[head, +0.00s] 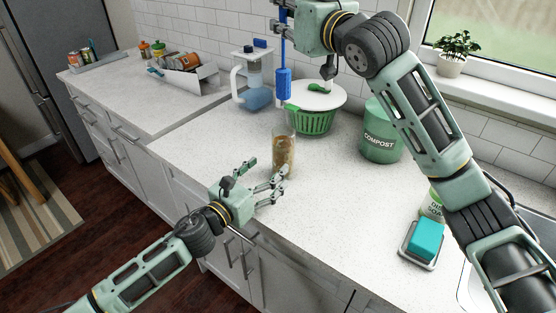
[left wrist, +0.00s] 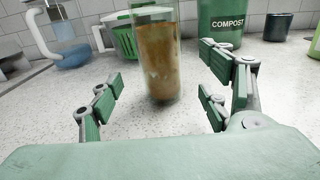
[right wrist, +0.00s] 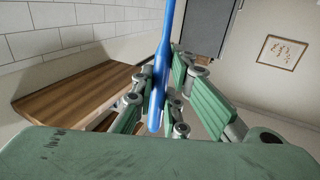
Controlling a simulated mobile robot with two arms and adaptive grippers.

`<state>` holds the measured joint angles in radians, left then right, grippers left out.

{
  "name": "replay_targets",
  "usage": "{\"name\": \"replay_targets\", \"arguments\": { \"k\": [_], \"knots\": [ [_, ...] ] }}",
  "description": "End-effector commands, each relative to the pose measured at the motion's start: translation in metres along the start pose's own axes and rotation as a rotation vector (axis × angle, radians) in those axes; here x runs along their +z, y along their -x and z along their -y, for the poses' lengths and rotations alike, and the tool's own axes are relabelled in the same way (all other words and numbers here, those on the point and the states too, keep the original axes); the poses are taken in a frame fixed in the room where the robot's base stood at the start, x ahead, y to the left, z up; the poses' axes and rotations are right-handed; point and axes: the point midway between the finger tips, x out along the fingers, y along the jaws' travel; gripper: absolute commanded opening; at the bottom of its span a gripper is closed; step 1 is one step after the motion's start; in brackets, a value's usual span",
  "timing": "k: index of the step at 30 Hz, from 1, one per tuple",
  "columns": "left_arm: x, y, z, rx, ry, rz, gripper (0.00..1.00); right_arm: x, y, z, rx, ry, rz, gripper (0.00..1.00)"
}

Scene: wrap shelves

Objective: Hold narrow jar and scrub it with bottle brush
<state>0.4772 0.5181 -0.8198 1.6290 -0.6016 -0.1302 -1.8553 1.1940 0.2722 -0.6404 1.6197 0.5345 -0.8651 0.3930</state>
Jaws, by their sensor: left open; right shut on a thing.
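The narrow jar (head: 283,152) is clear glass with brownish residue inside and stands upright on the counter. My left gripper (head: 266,180) is open just in front of it. In the left wrist view, the jar (left wrist: 160,62) is ahead and between the spread fingers (left wrist: 160,92), which do not appear to touch it. The blue bottle brush (head: 284,85) hangs upright, bristle end down, higher in the picture than the jar's mouth. My right gripper (head: 284,10) is shut on its handle (right wrist: 161,82), partly cut off at the top of the head view.
A white-lidded green salad spinner (head: 314,121) and a green compost bin (head: 381,140) stand behind the jar. A blue-filled pitcher (head: 254,96) is further left. A teal sponge (head: 426,240) lies in a holder at right. Counter in front of the bin is clear.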

Motion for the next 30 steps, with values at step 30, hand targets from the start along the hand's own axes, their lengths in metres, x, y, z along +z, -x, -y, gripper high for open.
{"name": "replay_targets", "arguments": {
  "k": [30],
  "knots": [
    [0.0, -0.08, 0.0, 0.0, 0.003, 0.0, 0.58, 0.0, 0.0, 0.0, 0.0, 0.0, -0.001, 0.0]
  ]
}}
